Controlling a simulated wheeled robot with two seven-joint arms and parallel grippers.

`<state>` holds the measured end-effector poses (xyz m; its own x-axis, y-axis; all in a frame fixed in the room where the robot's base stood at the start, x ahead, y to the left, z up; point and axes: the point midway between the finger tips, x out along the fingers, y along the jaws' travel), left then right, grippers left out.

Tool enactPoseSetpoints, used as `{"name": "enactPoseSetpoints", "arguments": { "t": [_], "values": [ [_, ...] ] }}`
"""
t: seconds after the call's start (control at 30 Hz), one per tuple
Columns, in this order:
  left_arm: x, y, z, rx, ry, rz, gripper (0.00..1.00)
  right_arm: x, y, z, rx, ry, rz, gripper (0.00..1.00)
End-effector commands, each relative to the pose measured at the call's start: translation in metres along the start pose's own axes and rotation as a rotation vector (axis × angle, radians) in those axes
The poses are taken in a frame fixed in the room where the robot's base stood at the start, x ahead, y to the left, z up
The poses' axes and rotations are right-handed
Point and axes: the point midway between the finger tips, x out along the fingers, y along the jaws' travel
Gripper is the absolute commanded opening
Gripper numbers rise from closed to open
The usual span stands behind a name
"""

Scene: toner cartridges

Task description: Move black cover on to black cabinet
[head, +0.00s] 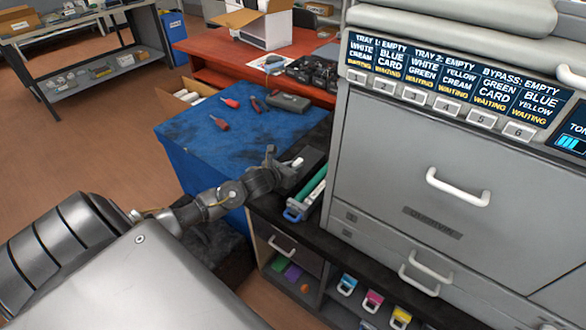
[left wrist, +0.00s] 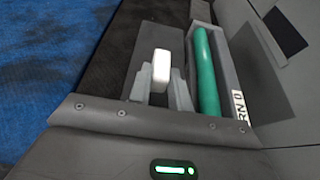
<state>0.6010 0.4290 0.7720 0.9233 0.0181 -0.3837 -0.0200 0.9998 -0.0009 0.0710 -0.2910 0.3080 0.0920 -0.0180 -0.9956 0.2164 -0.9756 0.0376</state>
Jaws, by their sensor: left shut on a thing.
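My left gripper (head: 284,168) is shut on the white handle of the black cover (head: 311,161), beside the big grey printer. In the left wrist view, the white handle sits between my fingers (left wrist: 159,84), and the dark flat cover (left wrist: 187,48) extends behind it. The cover is close beside the unit with the green roller (left wrist: 207,75); I cannot tell whether they touch. The black cabinet (head: 262,210) has a dark top and stands along the printer's front left. My right gripper is not in view.
The green roller unit (head: 312,187), with a blue handle at its end, is by the printer (head: 400,180). A blue-covered table (head: 190,135) holds red-handled tools and a grey box (head: 288,102). Colored cartridges (head: 373,301) sit on a low shelf.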

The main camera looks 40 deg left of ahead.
Motion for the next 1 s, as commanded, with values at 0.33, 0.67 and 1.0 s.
{"name": "enactPoseSetpoints", "arguments": {
  "t": [0.33, 0.67, 1.0],
  "values": [
    [0.0021, 0.0000, -0.0047, 0.001, -0.002, 0.001, 0.00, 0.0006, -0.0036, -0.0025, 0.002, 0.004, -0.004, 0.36],
    [0.0029, 0.0001, -0.0073, 0.001, -0.001, 0.001, 0.41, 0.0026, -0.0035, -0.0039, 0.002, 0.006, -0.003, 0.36],
    [-0.0004, 0.0001, -0.0027, 0.000, -0.001, 0.001, 0.41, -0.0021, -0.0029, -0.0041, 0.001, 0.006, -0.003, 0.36]
  ]
}}
